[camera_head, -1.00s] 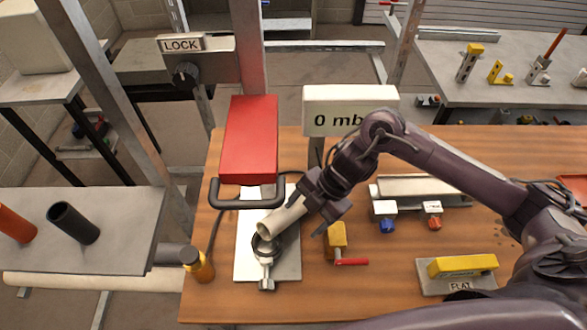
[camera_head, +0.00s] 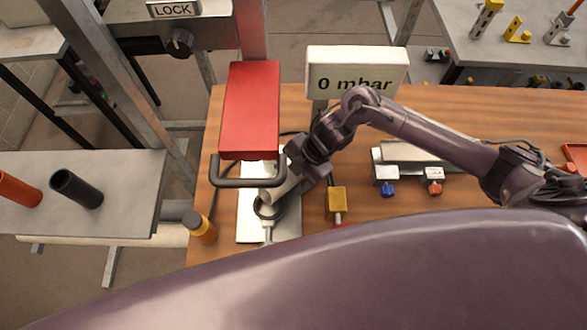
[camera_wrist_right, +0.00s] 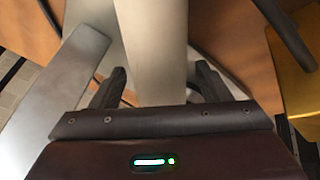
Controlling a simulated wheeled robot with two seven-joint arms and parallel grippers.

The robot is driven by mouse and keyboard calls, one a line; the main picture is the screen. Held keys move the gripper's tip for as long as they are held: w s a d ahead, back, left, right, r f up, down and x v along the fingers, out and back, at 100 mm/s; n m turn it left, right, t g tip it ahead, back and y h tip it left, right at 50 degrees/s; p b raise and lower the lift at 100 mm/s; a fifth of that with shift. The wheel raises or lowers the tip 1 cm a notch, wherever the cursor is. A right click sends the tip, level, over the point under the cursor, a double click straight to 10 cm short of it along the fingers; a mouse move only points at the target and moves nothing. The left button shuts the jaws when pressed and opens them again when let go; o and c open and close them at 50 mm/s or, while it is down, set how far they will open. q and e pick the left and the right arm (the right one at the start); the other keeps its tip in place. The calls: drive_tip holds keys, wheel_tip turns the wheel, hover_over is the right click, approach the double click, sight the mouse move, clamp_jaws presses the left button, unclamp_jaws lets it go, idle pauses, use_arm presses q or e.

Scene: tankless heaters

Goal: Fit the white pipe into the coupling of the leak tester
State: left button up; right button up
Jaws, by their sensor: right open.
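The white pipe (camera_head: 283,187) leans at a tilt on the leak tester, with its lower end at the round coupling (camera_head: 266,211) on the pale base plate (camera_head: 250,228). I cannot tell how deep the end sits in the coupling. My right gripper (camera_head: 299,170) is at the pipe's upper part, up and to the right of the coupling. In the right wrist view the pipe (camera_wrist_right: 155,45) runs between the two spread fingers, with gaps on both sides, so the gripper (camera_wrist_right: 157,85) is open around it. My left gripper is not in view.
A red block (camera_head: 250,105) and a black handle (camera_head: 245,182) stand close behind the coupling. The 0 mbar display (camera_head: 357,75) stands behind. My purple body part hides the front of the table.

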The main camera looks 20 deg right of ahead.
drive_tip(key=shift+a+f, duration=0.1)
drive_tip(key=shift+f, duration=0.1)
drive_tip(key=c, duration=1.1)
drive_tip(key=shift+r, duration=0.15)
